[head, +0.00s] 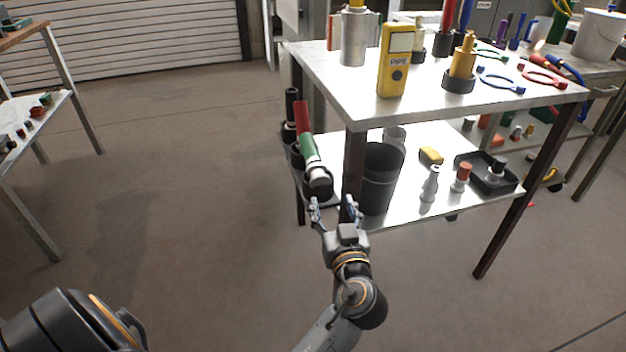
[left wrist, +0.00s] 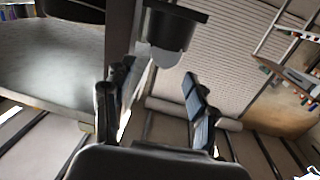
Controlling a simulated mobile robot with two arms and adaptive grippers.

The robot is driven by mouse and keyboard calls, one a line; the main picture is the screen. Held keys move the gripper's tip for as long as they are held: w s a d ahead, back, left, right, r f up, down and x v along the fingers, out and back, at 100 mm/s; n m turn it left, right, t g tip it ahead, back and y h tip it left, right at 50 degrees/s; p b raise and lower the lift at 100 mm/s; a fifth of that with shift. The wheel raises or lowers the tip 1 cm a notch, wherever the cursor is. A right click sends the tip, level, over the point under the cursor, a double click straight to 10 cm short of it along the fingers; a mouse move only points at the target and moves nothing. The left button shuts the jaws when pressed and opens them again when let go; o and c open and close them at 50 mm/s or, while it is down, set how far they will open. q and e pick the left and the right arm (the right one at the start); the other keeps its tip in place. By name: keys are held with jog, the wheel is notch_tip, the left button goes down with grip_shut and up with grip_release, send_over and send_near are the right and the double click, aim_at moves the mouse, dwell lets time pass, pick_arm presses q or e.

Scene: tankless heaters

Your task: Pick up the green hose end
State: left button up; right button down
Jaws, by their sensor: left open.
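A hose-like piece with a red top, a green middle (head: 308,149) and a pale lower part stands tilted in a black holder (head: 319,188) on the table's left side. I cannot tell for sure that it is the green hose end. My left gripper (head: 333,207) is open and empty, just below and right of that holder, fingers pointing up toward the table. In the left wrist view, a black cup-shaped part (left wrist: 170,28) with a rounded grey tip shows beyond the open fingers (left wrist: 155,90). My right gripper is not in view.
The metal table (head: 455,105) has a dark corner leg (head: 354,165) close to my left gripper. A dark bin (head: 382,180) stands on the lower shelf, near bottles and a black tray (head: 510,185). A yellow PIPE box (head: 395,62) stands on top. Floor at left is clear.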

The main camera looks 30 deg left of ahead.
aim_at(320, 178)
pick_arm(q)
jog(key=shift+n+y, duration=0.4)
jog(key=x, duration=0.2)
jog(key=r+x, duration=0.1)
jog(key=x, duration=0.4)
jog(key=shift+s+a+r, duration=0.15)
jog(key=shift+s+a, duration=0.05)
jog(key=shift+a, duration=0.25)
jog(key=shift+x, duration=0.9)
jog(key=b+x, duration=0.1)
jog(key=x, duration=0.3)
jog(key=shift+w+a, duration=0.2)
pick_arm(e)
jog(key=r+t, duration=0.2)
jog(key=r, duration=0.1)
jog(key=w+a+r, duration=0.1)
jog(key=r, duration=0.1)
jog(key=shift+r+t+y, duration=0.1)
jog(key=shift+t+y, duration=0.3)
pick_arm(q)
grip_shut()
